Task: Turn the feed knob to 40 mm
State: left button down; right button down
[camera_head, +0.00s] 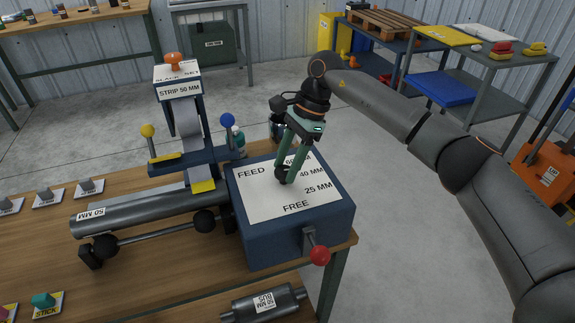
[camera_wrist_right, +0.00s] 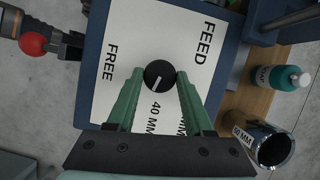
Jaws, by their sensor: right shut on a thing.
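The feed knob (camera_wrist_right: 160,75) is round and black with a white pointer line. It sits on the white dial plate (camera_head: 262,205) on top of a blue box (camera_head: 290,235). My right gripper (camera_head: 284,175) reaches down from above and is shut on the knob, one finger on each side in the right wrist view (camera_wrist_right: 160,77). There the pointer aims down and slightly left, near the start of the 40 MM label (camera_wrist_right: 158,118). The 25 MM label (camera_head: 319,187) shows in the head view; the fingers partly cover the top label. My left gripper is out of view.
A red-ball lever (camera_head: 319,255) sticks out of the box's front. A blue-ball lever (camera_head: 228,121) and a teal bottle (camera_wrist_right: 290,78) stand close behind the box. A steel pipe (camera_head: 150,211) lies left on the bench. A muffler (camera_head: 264,302) lies in front.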

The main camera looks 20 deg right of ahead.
jog(key=shift+n+g, duration=0.5)
jog(key=shift+n, duration=0.7)
jog(key=shift+h, duration=0.3)
jog(key=shift+c, duration=1.5)
grip_release()
jog(key=p+v, duration=0.1)
jog(key=v, duration=1.1)
jog(key=shift+r, duration=0.2)
